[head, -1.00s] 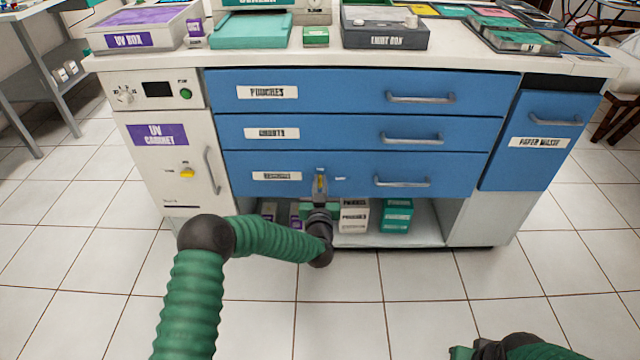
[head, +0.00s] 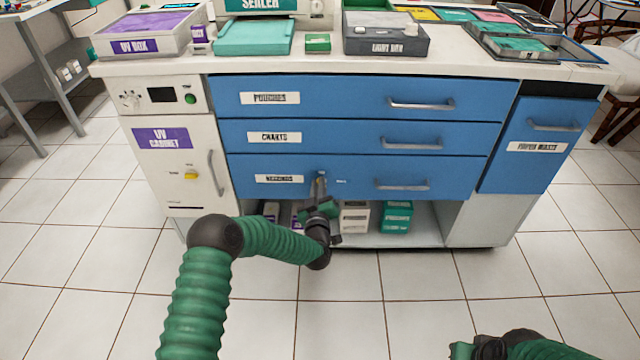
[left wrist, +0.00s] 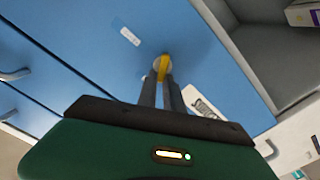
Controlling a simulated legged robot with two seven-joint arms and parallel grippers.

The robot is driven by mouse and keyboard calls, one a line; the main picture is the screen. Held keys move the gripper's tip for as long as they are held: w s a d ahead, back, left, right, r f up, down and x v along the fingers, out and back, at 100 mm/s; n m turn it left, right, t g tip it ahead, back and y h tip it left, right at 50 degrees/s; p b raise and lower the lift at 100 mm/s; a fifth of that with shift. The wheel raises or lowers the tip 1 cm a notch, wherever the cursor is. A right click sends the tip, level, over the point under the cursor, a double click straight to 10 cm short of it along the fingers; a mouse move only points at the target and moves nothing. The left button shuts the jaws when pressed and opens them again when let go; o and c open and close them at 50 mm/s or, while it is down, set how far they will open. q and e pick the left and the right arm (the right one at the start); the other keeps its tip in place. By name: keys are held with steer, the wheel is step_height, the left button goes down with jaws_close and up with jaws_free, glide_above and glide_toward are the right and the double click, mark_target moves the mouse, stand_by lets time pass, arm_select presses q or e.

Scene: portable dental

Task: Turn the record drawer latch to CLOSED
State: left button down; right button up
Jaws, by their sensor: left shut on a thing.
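The record drawer is the bottom blue drawer (head: 285,193) in the head view; its label is too blurred to read surely. The latch (left wrist: 163,63), a yellow lever on a round grey base, is on its front in the left wrist view. My left gripper (head: 320,184) is at the drawer front, its fingers shut on the lever, and its body looks tilted. The fingers also show in the left wrist view (left wrist: 162,78) and hide part of the lever. A small white tag (left wrist: 130,36) sits beside the latch, unreadable. My right gripper (head: 480,349) is at the bottom edge, its fingers unclear.
The drawer's grey handle (head: 402,184) is to the right of the latch. An open shelf below holds several boxes, among them a green one (head: 397,217). The white UV cabinet (head: 165,180) is to the left. The tiled floor in front is clear.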

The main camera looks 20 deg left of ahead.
arm_select(q)
steer(key=shift+s+a+f+n+p, duration=0.1)
steer(key=shift+a+f+n+p, duration=0.15)
steer(key=shift+n, duration=1.75)
steer(key=shift+s+a+f+n+p, duration=0.15)
steer(key=shift+f+n, duration=0.2)
steer(key=shift+n, duration=1.65)
steer(key=shift+w+a+f+n+p, duration=0.1)
steer(key=shift+a+f+n+p, duration=0.15)
steer(key=shift+n, duration=1.75)
steer(key=shift+d+f, duration=0.1)
steer(key=c, duration=1.5)
jaws_free()
